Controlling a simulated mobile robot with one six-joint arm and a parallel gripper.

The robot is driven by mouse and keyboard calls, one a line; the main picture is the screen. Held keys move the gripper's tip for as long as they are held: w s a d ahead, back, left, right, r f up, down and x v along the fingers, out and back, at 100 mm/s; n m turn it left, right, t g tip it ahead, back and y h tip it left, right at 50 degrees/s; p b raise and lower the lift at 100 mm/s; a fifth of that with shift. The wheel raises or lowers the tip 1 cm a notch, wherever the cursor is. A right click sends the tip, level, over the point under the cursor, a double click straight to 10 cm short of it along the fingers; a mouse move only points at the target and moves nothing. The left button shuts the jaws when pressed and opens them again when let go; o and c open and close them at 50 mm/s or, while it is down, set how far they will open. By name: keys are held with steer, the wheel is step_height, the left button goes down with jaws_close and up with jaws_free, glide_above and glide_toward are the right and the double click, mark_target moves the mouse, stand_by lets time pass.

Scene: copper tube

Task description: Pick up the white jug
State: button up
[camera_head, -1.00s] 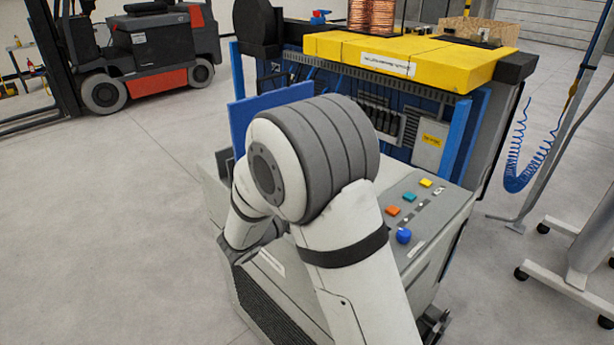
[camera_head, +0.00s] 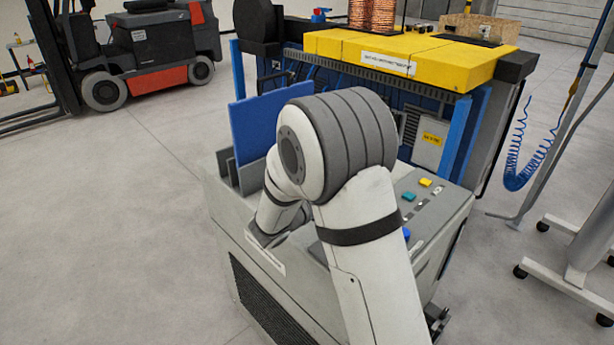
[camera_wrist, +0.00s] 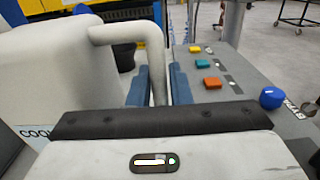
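The white jug (camera_wrist: 40,75) fills the left of the wrist view, with part of a "COO…" label showing low on its side. Its handle (camera_wrist: 157,60) arches out from the top and runs down between the blue-grey fingers of my gripper (camera_wrist: 159,84). The fingers stand on either side of the handle, and narrow gaps seem to show beside it. The gripper looks open around the handle. The jug's base is hidden. In the head view my arm covers the jug and the gripper.
The grey control panel (camera_wrist: 240,82) with yellow, teal and orange buttons and a blue knob (camera_wrist: 271,98) lies to the right. In the head view, a blue plate (camera_head: 253,128) stands left of my arm. A yellow-topped machine (camera_head: 430,58) is behind. Open floor lies left.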

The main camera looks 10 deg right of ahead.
jaws_close()
stand_by(0.9)
steer(key=shift+r, duration=0.1)
